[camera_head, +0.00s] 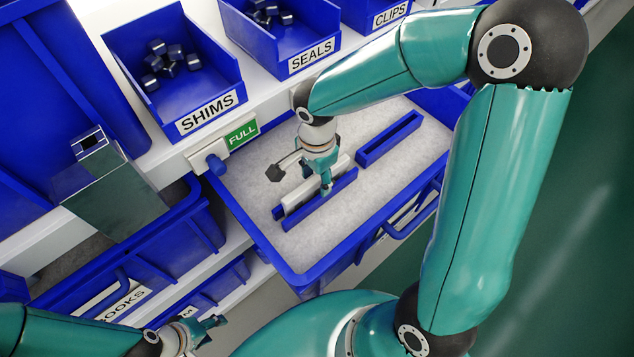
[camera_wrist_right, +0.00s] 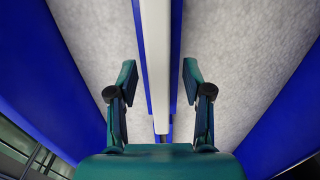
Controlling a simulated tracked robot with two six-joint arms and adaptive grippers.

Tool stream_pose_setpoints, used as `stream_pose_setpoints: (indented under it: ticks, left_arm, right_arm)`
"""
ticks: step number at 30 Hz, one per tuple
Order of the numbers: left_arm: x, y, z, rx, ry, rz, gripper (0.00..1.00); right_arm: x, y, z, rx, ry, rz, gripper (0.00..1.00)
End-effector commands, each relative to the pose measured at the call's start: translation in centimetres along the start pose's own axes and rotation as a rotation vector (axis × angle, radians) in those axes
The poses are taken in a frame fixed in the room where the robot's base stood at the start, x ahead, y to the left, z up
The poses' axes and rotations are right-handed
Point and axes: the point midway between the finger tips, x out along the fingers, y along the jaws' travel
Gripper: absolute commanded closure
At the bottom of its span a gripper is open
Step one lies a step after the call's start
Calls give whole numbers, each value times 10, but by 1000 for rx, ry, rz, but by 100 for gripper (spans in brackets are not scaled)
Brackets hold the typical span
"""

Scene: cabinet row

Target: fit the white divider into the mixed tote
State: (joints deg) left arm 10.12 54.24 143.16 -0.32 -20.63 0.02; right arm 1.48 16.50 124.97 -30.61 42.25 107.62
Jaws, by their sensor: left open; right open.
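The white divider (camera_head: 298,196) stands along a blue slotted rail (camera_head: 318,208) on the grey floor of the mixed tote (camera_head: 290,272). In the right wrist view the divider (camera_wrist_right: 155,60) shows as a long white strip with blue rail beside it. I cannot tell how deep it sits in the slot. My right gripper (camera_head: 302,176) is open over the divider, one finger on each side; the right wrist view shows gaps between its fingers (camera_wrist_right: 160,78) and the divider. My left gripper (camera_head: 205,328) is open and empty at the bottom left, away from the tote.
A second blue slotted rail (camera_head: 390,138) lies empty farther right in the tote. A green FULL sign (camera_head: 242,135) is at the tote's back left corner. SHIMS (camera_head: 175,75) and SEALS (camera_head: 290,35) bins stand behind. A HOOKS tote (camera_head: 125,290) is at left.

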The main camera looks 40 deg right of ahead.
Motion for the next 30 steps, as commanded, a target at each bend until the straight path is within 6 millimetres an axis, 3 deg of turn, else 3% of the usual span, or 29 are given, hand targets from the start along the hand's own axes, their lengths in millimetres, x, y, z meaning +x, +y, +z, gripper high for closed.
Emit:
stream_pose_setpoints:
  ticks: [4, 13, 24, 30]
  left_arm:
    - [0, 0, 0, 0, 0, 0, 50]
    - [0, 0, 0, 0, 0, 0, 50]
    - [0, 0, 0, 0, 0, 0, 50]
    - [-1, 0, 0, 0, 0, 0, 50]
  right_arm:
    - [0, 0, 0, 1, 0, 0, 50]
    - [-1, 0, 0, 1, 0, -1, 100]
    - [-2, 0, 0, 1, 0, -2, 100]
    - [-12, -1, 0, 2, 1, -4, 100]
